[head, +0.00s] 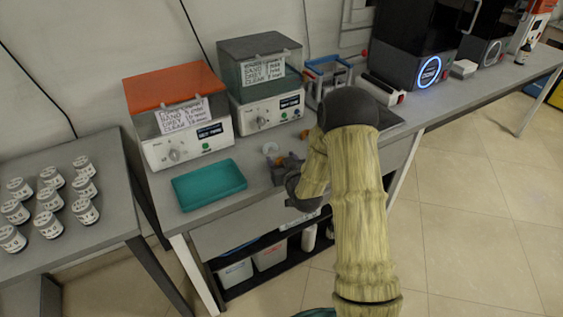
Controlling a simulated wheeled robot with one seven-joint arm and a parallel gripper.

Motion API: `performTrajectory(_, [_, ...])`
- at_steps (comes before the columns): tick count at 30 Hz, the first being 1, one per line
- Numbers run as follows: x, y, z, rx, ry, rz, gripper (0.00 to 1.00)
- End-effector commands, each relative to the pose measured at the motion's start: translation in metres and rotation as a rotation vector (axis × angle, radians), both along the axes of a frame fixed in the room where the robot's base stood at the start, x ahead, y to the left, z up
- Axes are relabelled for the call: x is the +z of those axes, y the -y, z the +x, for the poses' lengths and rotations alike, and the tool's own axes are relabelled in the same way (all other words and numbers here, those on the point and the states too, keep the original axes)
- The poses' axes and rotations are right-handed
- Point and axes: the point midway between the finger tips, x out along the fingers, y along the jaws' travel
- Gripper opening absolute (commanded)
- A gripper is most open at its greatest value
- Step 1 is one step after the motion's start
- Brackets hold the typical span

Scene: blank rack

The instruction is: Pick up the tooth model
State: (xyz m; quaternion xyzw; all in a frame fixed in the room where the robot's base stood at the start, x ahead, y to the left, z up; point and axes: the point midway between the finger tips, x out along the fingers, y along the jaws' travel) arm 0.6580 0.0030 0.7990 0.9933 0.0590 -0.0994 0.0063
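My arm reaches over the bench, and its dark wrist and gripper (284,170) are low over the bench top, just right of the teal tray. The gripper is small and partly hidden by my own arm, so I cannot tell whether it is open or shut. A small pale round piece (270,148) and a small orange piece (279,159) show close beside the gripper. They are too small to tell whether either is the tooth model, or whether the gripper touches them. I cannot make out a tooth model clearly anywhere.
The empty teal tray (209,185) lies near the bench's front edge. Behind stand an orange-lidded machine (178,112) and a grey-lidded one (262,80). A blue-framed rack (327,75) and black machines (415,45) stand farther right. Several white jars (50,226) stand on the left table.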

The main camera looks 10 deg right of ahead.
Motion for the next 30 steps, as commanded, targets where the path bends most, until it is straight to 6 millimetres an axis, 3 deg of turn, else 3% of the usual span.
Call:
performTrajectory(1, [0.000, 0.000, 0.000, 0.000, 0.000, 0.000, 0.50])
performTrajectory(4, [0.000, 0.000, 0.000, 0.000, 0.000, 0.000, 0.31])
performTrajectory(5, [0.000, 0.000, 0.000, 0.000, 0.000, 0.000, 0.29])
performTrajectory(17, [0.005, 0.000, 0.000, 0.000, 0.001, 0.000, 0.28])
performTrajectory(23, [0.029, 0.000, 0.000, 0.000, 0.003, -0.001, 0.28])
performTrajectory(30, [0.076, 0.000, 0.000, -0.001, 0.004, -0.001, 0.28])
